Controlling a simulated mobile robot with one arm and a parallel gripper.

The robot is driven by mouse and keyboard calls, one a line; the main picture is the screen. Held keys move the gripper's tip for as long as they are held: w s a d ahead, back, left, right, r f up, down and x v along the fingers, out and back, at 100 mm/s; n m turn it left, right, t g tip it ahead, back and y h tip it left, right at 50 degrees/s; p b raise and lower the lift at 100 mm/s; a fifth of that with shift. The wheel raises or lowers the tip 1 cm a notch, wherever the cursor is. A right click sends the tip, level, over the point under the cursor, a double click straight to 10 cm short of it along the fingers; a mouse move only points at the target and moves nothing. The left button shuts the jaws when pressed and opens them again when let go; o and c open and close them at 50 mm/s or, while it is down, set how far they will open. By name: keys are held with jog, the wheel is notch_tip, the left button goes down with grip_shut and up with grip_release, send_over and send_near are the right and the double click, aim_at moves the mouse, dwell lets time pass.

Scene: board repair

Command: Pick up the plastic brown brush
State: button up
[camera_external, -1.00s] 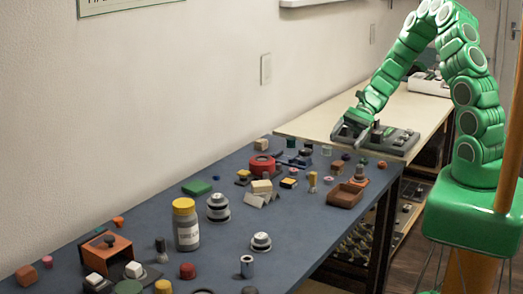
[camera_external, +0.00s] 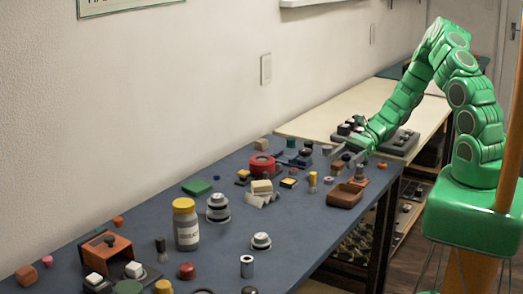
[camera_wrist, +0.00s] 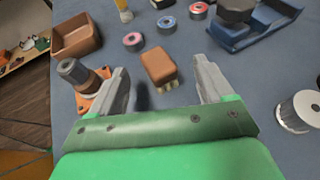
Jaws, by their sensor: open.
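The brown brush (camera_wrist: 160,66) lies on the blue-grey table top, its pale bristles facing my gripper in the wrist view. My gripper (camera_wrist: 160,72) is open, with one grey finger on each side of the brush's line and nothing held. The brush sits between the fingertips in the picture, with clear gaps on both sides; whether the fingers are down at its height I cannot tell. In the external view, my gripper (camera_external: 348,158) is low over the table's far end, and a small brown block beside it (camera_external: 337,166) looks like the brush.
An orange-based post (camera_wrist: 82,78) stands close to the left finger. A brown open tray (camera_wrist: 75,40) is beyond it. Pink and red rings (camera_wrist: 166,24) lie past the brush. A blue holder (camera_wrist: 262,22) is at upper right, a metal cylinder (camera_wrist: 296,112) at right.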

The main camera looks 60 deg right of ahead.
aim_at(332, 169)
jog(key=shift+x, duration=2.8)
jog(key=shift+r, duration=0.15)
jog(key=c, duration=1.3)
jog(key=shift+r, duration=0.1)
